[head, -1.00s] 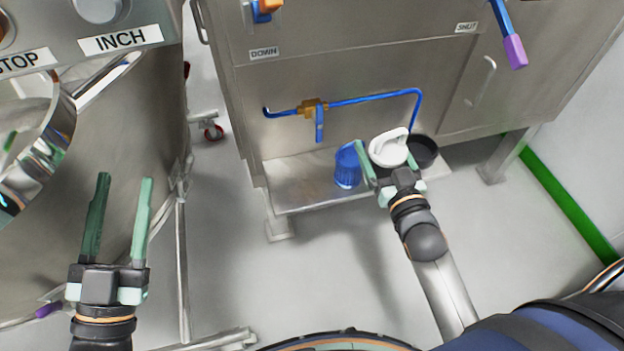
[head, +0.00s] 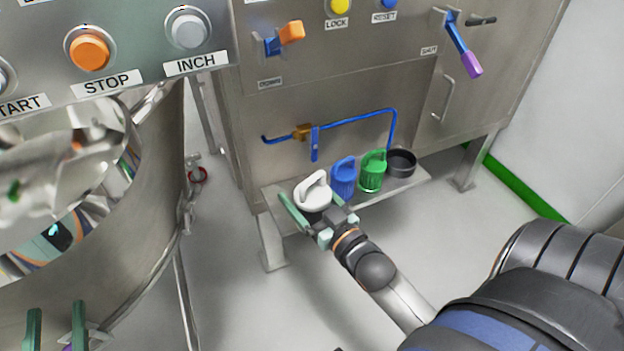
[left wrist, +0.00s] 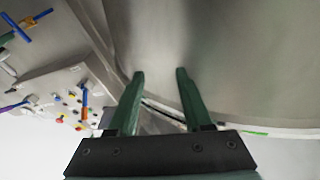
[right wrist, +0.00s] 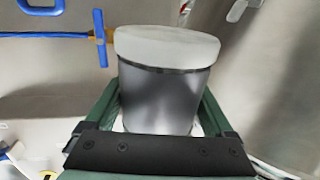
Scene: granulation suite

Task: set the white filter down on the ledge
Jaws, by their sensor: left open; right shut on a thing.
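The white filter (head: 313,195) has a white handled lid and a dark grey body, seen closely in the right wrist view (right wrist: 166,85). My right gripper (head: 307,222) is shut on it, fingers on both sides of the body. In the head view it is over the left part of the metal ledge (head: 412,186). I cannot tell whether its base touches the ledge. My left gripper (head: 56,325) is open and empty at the lower left, and its two fingers show apart in the left wrist view (left wrist: 160,85).
A blue pipe (head: 355,120) with a valve runs above. A large steel drum (head: 160,200) stands at the left.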

